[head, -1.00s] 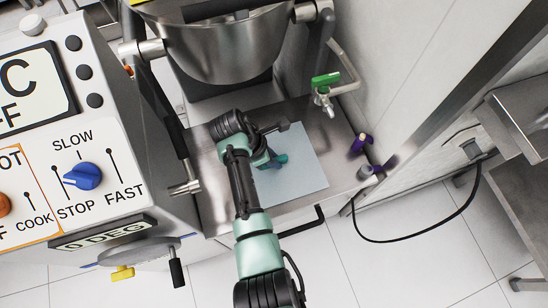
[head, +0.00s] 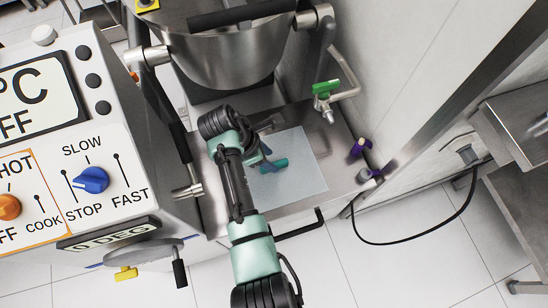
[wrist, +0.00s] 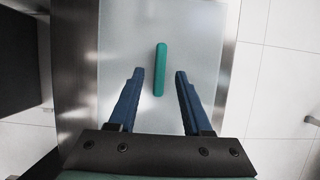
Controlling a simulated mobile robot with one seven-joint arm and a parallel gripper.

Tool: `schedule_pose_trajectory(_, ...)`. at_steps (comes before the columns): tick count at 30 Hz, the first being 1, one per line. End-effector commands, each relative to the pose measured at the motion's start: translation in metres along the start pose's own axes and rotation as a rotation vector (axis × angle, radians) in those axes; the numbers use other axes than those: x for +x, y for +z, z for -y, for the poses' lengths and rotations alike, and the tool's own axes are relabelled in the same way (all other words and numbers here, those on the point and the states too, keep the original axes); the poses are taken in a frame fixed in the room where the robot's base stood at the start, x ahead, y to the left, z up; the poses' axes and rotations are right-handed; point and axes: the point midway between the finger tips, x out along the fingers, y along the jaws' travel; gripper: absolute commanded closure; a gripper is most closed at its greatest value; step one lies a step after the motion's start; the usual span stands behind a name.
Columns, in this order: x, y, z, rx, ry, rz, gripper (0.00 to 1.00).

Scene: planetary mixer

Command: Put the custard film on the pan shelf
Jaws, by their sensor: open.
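The custard film appears to be the pale, translucent sheet (head: 300,178) with a teal bar grip (head: 273,165) on it. It lies flat on the steel shelf (head: 340,165) below the mixer bowl, which I take as the pan shelf. In the wrist view the sheet (wrist: 200,35) fills the middle, with the teal bar (wrist: 160,70) upright in the picture. My gripper (wrist: 160,72) is open, its blue fingers on either side of the bar with a gap at each. In the head view my gripper (head: 262,158) is partly hidden by my arm.
The steel mixer bowl (head: 225,55) hangs behind the shelf. A green-handled tap (head: 326,88) and purple-handled valves (head: 360,147) stand at the right. The control panel (head: 80,150) is close at the left. A black handle (head: 300,226) sticks out at the shelf's front.

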Motion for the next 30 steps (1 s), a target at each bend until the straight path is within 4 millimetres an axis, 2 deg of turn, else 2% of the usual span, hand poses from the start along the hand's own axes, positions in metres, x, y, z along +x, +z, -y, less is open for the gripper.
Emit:
schedule_pose_trajectory(1,-0.017,0.001,-0.001,-0.001,0.004,0.000,0.51)
schedule_pose_trajectory(6,-0.050,0.001,0.000,-0.001,0.001,0.000,0.51)
schedule_pose_trajectory(12,-0.072,0.000,0.000,-0.001,0.001,0.000,0.51)
schedule_pose_trajectory(30,-0.076,0.000,0.000,-0.001,0.000,0.000,0.51)
